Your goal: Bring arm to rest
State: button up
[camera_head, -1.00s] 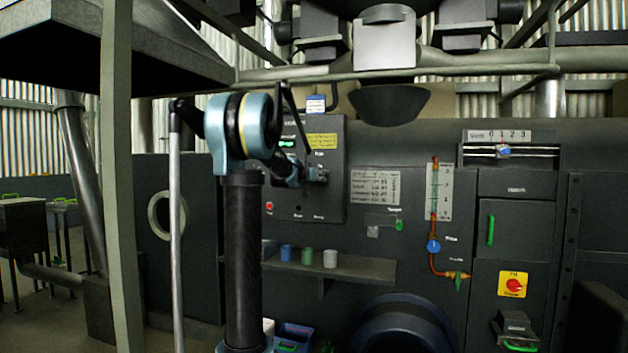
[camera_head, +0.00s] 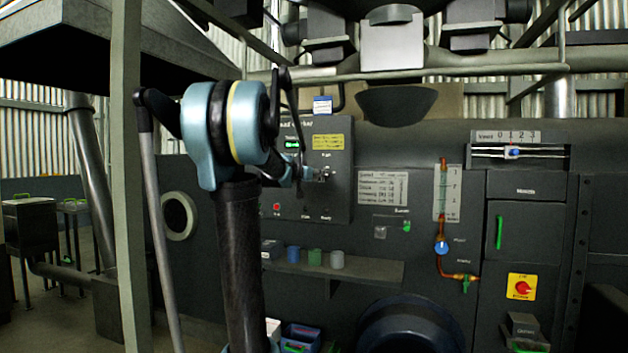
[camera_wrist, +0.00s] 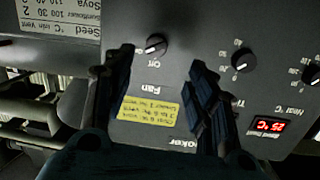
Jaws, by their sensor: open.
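My gripper (camera_head: 322,174) is in front of the dark control panel (camera_head: 340,205), near its right edge, partly hidden behind my arm in the head view. In the wrist view my gripper (camera_wrist: 155,75) has its two dark fingers spread wide apart with nothing between them. The panel (camera_wrist: 195,60) fills most of that view, appearing upside down. A fan knob (camera_wrist: 156,45) and a yellow note (camera_wrist: 148,110) show between the fingers. I cannot tell whether the fingers touch the panel.
A shelf (camera_head: 350,271) with several small cups juts out below the panel. A grey post (camera_head: 126,180) stands close on the left. A dark hopper (camera_head: 396,104) is above right. A valve pipe (camera_head: 441,215) and green-handled door (camera_head: 525,240) are on the right.

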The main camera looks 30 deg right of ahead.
jog(key=shift+s+a, duration=0.25)
jog(key=shift+a, duration=0.1)
dwell(0.3)
jog(key=s+a+f+n+g+y, duration=0.4)
jog(key=s+a+f+n+y, duration=0.2)
jog(key=s+a+f, duration=1.1)
jog(key=s+a+f+n+g+y, duration=0.3)
jog(key=s+a+f+n+y, duration=0.2)
jog(key=s+a+f, duration=1.3)
jog(key=a+f+y, duration=0.2)
jog(key=a+f, duration=0.5)
jog(key=shift+s+a+f+n+g, duration=0.15)
jog(key=shift+a+f+n+g, duration=0.05)
jog(key=shift+f+n+g, duration=0.2)
jog(key=c, duration=0.4)
jog(key=shift+d, duration=0.2)
jog(key=shift+c, duration=0.2)
